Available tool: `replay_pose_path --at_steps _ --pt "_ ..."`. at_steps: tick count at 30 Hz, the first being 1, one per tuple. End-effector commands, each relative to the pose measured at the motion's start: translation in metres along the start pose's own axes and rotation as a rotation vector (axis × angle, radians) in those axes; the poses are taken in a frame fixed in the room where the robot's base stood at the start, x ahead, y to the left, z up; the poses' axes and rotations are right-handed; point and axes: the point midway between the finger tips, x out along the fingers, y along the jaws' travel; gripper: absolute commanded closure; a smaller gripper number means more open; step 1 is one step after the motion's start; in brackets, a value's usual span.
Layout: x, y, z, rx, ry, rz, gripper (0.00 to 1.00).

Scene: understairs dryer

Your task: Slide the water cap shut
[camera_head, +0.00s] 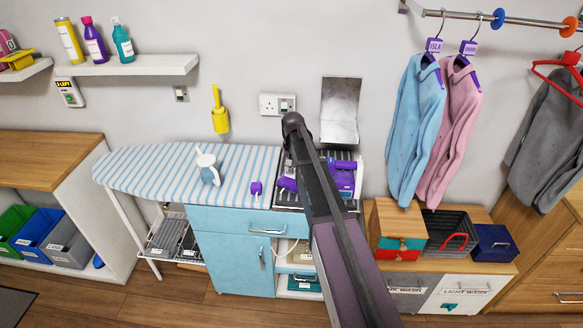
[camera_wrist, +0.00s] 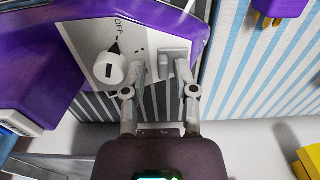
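The purple iron (camera_head: 343,177) sits on the dark ribbed rest beside the striped board, partly hidden by my arm. In the wrist view its purple body (camera_wrist: 62,92) carries a pale grey panel with a white dial (camera_wrist: 110,69) and the word OFF. A raised grey block (camera_wrist: 174,52) on the panel, which looks like the water cap, lies beside the dial. My gripper (camera_wrist: 163,72) is open, with its fingers on either side of the block's near end. I cannot tell whether they touch it. The gripper is hidden behind my arm in the head view.
The striped ironing board (camera_head: 140,168) extends left, with a blue-and-white jug (camera_head: 208,170) and a purple plug (camera_head: 256,188) on it. A metal plate (camera_head: 340,108) stands behind the iron. Shirts (camera_head: 416,125) hang at right. Boxes (camera_head: 398,230) stand below them.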

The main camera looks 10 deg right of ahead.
Motion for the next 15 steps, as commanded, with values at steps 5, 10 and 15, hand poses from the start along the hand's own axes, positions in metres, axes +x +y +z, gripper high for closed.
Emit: replay_pose_path --at_steps 5,10,15 --pt "0.0 -0.0003 0.0 0.0 0.0 -0.001 0.51" --pt "-0.0001 -0.0006 -0.0001 0.0 0.0 -0.001 0.51" --pt "-0.0001 -0.0041 -0.0004 0.0 0.0 -0.002 0.51"
